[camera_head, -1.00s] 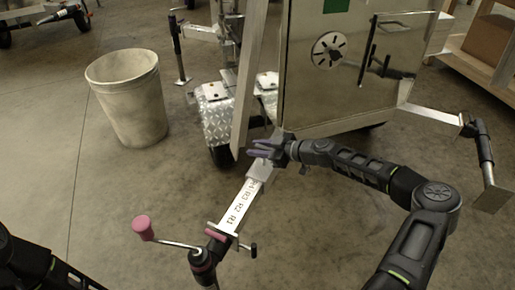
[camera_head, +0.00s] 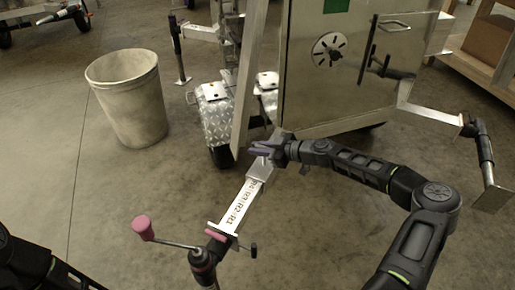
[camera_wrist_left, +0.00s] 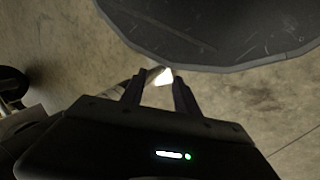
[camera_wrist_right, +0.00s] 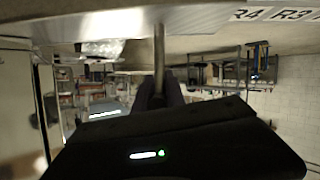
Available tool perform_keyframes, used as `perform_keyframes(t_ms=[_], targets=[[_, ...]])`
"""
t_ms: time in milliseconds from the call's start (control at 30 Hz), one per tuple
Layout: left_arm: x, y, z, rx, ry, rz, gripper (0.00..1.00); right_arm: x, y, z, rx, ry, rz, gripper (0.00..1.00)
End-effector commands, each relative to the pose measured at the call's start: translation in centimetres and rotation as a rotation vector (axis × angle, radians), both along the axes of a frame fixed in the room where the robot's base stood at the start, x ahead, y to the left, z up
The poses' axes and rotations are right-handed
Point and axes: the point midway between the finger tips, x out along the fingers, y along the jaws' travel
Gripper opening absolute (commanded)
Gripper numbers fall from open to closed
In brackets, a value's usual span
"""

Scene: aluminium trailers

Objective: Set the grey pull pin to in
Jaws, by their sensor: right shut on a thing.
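The grey pull pin (camera_wrist_right: 159,45) shows in the right wrist view as a thin grey rod running from the labelled bar down between my right fingers. My right gripper (camera_head: 260,149) is at the upper end of the aluminium drawbar (camera_head: 238,205) in the head view, shut on the pin. The fingers (camera_wrist_right: 160,92) cover the pin's end, and I cannot tell how deep it sits. The bar carries labels R1 to R4. My left gripper (camera_wrist_left: 157,86) is open and empty over the floor in the left wrist view.
The metal trailer box (camera_head: 340,80) stands just behind the drawbar. A jack with a pink-knobbed crank (camera_head: 143,224) is at the bar's near end. A pale bin (camera_head: 128,105) stands at left. Another support leg (camera_head: 485,160) is at right. The floor between is clear.

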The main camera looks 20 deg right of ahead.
Motion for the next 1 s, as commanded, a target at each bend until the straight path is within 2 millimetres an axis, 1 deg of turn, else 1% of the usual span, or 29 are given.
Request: perform_keyframes(t_ms=[533, 633, 833, 900, 1000], targets=[[0.0, 0.0, -0.1, 0.0, 0.0, 0.0, 0.37, 0.0, -0.1, -0.1, -0.002, -0.002, 0.0, 0.0], [0.1, 0.1, -1.1, 0.001, -0.002, 0.003, 0.37, 0.0, -0.1, -1.0, -0.004, -0.002, 0.0, 0.0], [0.7, 0.7, -4.0, 0.011, -0.011, 0.017, 0.37, 0.0, -0.1, -3.8, -0.005, -0.002, 0.001, 0.0], [0.8, 0.8, -4.4, 0.013, -0.014, 0.021, 0.37, 0.0, -0.1, -4.2, -0.004, -0.002, 0.0, 0.0], [0.9, 0.9, -4.4, 0.013, -0.015, 0.023, 0.37, 0.0, -0.1, -4.1, -0.004, -0.001, 0.0, 0.0]])
